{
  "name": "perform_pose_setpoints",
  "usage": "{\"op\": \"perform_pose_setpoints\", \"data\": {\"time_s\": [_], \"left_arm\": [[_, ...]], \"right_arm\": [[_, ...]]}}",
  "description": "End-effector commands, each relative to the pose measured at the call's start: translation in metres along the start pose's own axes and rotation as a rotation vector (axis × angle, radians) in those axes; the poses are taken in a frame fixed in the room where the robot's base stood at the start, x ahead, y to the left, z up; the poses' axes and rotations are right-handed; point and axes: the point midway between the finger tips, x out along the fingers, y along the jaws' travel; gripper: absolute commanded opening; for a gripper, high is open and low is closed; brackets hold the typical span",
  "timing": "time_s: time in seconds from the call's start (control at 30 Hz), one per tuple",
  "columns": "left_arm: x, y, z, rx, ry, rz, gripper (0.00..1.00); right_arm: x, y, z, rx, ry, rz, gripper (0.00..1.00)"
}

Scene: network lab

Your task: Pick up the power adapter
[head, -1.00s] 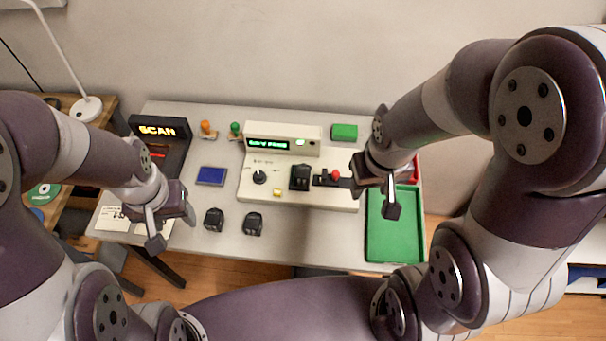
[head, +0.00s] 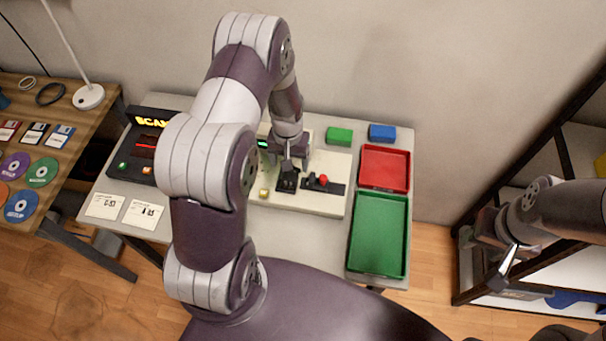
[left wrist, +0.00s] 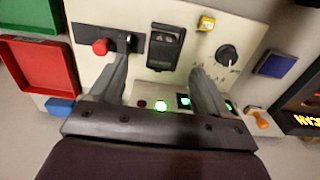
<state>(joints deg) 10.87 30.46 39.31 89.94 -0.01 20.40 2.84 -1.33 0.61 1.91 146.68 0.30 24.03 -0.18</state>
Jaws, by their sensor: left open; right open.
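A black power adapter (head: 288,183) sits on the beige tester (head: 325,200), left of a red-knobbed lever (head: 323,180). In the left wrist view the adapter (left wrist: 165,47) lies ahead, between the lines of the two fingers. My left gripper (head: 290,160) is open above the tester, close to the adapter; it also shows in the left wrist view (left wrist: 162,65) with nothing between its fingers. I cannot tell the exact gap to the adapter. My right gripper (head: 503,265) is open and empty, off the table's right side.
A red tray (head: 385,168) and a green tray (head: 378,236) lie right of the tester, with green (head: 340,135) and blue (head: 382,132) blocks behind. The scanner (head: 145,145) and paper cards (head: 143,213) are at left.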

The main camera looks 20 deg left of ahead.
Motion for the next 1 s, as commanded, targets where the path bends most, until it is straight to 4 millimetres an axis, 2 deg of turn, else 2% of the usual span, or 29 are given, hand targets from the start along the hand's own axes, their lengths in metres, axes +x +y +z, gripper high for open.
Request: {"op": "perform_pose_setpoints", "data": {"time_s": [0.1, 0.27, 0.4, 0.5, 0.77, 0.93, 1.0], "left_arm": [[0.022, 0.000, 0.001, 0.000, -0.002, 0.000, 0.77], [0.040, -0.001, 0.000, 0.000, -0.001, 0.000, 0.77], [0.064, -0.004, 0.001, 0.000, -0.003, 0.000, 0.77], [0.081, -0.004, -0.001, 0.000, 0.000, 0.000, 0.77], [0.087, -0.004, -0.001, 0.001, 0.002, 0.000, 0.77], [0.087, -0.004, -0.001, 0.001, 0.002, 0.000, 0.21], [0.087, -0.004, -0.001, 0.001, 0.002, 0.000, 0.10]], "right_arm": [[-0.007, 0.000, -0.001, 0.000, 0.000, 0.000, 0.49], [-0.013, 0.000, -0.002, 0.000, 0.000, 0.000, 0.49], [-0.026, 0.000, -0.003, 0.000, 0.000, 0.000, 0.49], [-0.026, 0.000, -0.003, 0.000, 0.000, 0.000, 0.49], [-0.025, 0.000, -0.003, 0.000, 0.000, 0.000, 0.49], [-0.025, 0.000, -0.003, 0.000, 0.000, 0.000, 0.49], [-0.025, 0.000, -0.003, 0.000, 0.000, 0.000, 0.49]]}}
